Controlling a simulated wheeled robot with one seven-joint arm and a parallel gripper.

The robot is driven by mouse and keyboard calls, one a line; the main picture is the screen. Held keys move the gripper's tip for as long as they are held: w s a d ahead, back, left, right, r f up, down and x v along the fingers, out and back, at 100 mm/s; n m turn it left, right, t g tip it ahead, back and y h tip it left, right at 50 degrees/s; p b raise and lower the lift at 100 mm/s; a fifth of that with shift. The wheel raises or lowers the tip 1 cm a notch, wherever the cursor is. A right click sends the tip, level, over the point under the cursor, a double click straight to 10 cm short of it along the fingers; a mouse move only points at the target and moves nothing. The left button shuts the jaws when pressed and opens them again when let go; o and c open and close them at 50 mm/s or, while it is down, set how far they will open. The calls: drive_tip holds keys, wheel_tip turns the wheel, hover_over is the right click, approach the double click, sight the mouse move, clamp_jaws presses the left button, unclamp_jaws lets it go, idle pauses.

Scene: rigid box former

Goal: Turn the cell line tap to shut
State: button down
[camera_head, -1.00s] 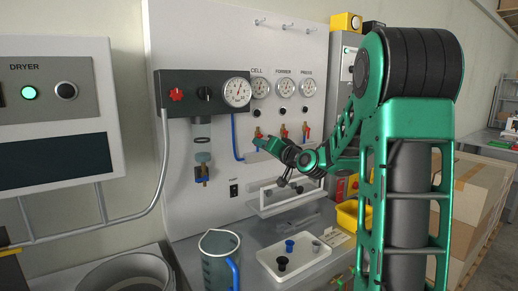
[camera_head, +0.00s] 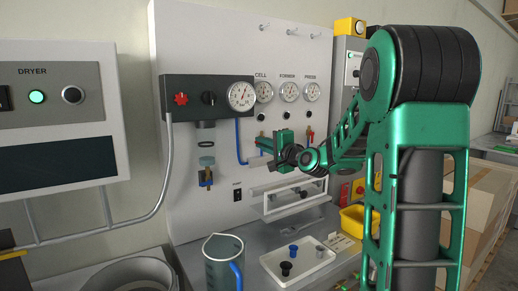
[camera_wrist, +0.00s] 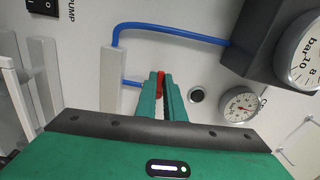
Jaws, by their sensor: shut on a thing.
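The cell line tap's red handle (camera_wrist: 160,83) shows in the wrist view between the two green fingers of my gripper (camera_wrist: 161,96). The fingers are closed on it from both sides. In the head view my gripper (camera_head: 267,147) is against the white panel below the CELL gauge (camera_head: 263,92), and it hides the cell tap there. The gauge also shows in the wrist view (camera_wrist: 240,106). The tap's body is mostly hidden behind the fingers, so I cannot tell the handle's exact angle.
The PRESS tap (camera_head: 310,134) has a red handle to the right of my gripper; the FORMER tap is hidden. A blue hose (camera_head: 239,142) runs close on the left. A white rack (camera_head: 295,200), a tray (camera_head: 300,266) and a jug (camera_head: 222,262) stand below.

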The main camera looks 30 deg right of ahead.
drive_tip(key=shift+m, duration=0.6)
drive_tip(key=shift+d+f, duration=0.1)
drive_tip(key=c, duration=1.9)
unclamp_jaws()
drive_tip(key=shift+o, duration=0.2)
drive_tip(key=shift+s, duration=0.1)
drive_tip(key=s, duration=1)
drive_tip(key=shift+s, duration=0.25)
drive_tip(key=shift+d, duration=0.1)
